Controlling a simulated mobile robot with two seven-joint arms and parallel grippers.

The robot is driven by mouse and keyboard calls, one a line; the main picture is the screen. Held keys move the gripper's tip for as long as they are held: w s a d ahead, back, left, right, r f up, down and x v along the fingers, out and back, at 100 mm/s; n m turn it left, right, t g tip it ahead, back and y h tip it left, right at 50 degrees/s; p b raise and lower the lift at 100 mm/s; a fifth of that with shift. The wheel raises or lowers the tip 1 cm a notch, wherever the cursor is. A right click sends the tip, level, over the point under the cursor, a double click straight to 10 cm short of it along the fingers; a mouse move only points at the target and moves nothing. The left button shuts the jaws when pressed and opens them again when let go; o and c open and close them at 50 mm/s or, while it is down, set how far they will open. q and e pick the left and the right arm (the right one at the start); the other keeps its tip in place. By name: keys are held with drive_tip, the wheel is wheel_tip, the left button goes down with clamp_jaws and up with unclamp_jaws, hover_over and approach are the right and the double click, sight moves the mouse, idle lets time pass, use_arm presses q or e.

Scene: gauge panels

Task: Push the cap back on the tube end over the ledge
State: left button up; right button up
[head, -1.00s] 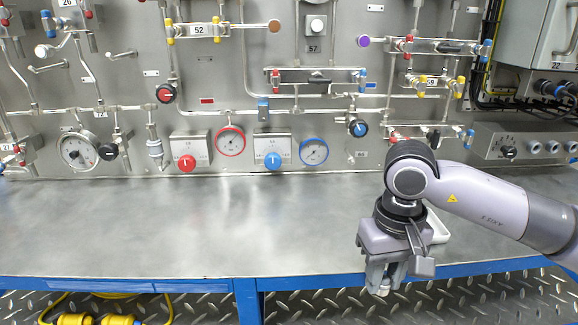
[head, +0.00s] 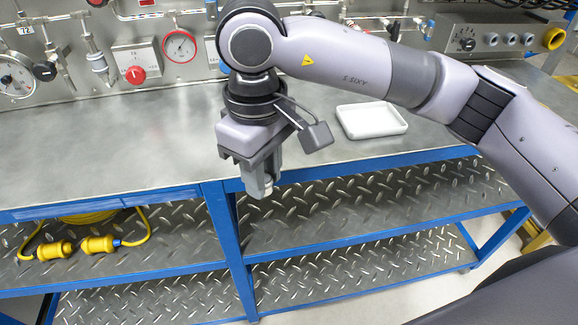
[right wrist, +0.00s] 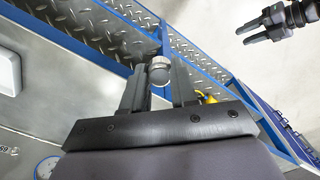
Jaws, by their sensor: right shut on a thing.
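My right gripper (head: 262,186) points down just in front of the bench's front edge. It is shut on a small pale, round cap (right wrist: 159,70), which sits between the fingertips in the right wrist view. In the head view only a bit of the cap (head: 269,188) shows at the finger ends. The bare tube end over the ledge cannot be made out. The upper gauge panel is out of the head view.
The steel bench top (head: 130,150) is mostly clear. A white tray (head: 398,127) stands on it at the right. Yellow connectors (head: 97,244) and cable lie on the lower shelf.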

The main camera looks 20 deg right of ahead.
drive_tip(key=shift+a, duration=0.25)
drive_tip(key=shift+a, duration=0.1)
drive_tip(key=w+a+f+n, duration=0.1)
drive_tip(key=a+f+n, duration=0.3)
drive_tip(key=shift+w+a+f+n, duration=0.15)
drive_tip(key=shift+w+f+n, duration=0.15)
drive_tip(key=shift+n, duration=0.1)
drive_tip(key=shift+r, duration=0.1)
drive_tip(key=s+d+r+m, duration=0.1)
drive_tip(key=d+r+m, duration=0.7)
drive_tip(key=d+r, duration=0.1)
drive_tip(key=shift+s, duration=0.35)
idle(0.3)
drive_tip(key=w+a+m, duration=0.3)
drive_tip(key=a+m, duration=0.1)
drive_tip(key=a, duration=0.7)
drive_tip(key=shift+w+a+m, duration=0.15)
drive_tip(key=shift+w+m, duration=0.1)
drive_tip(key=shift+m, duration=0.05)
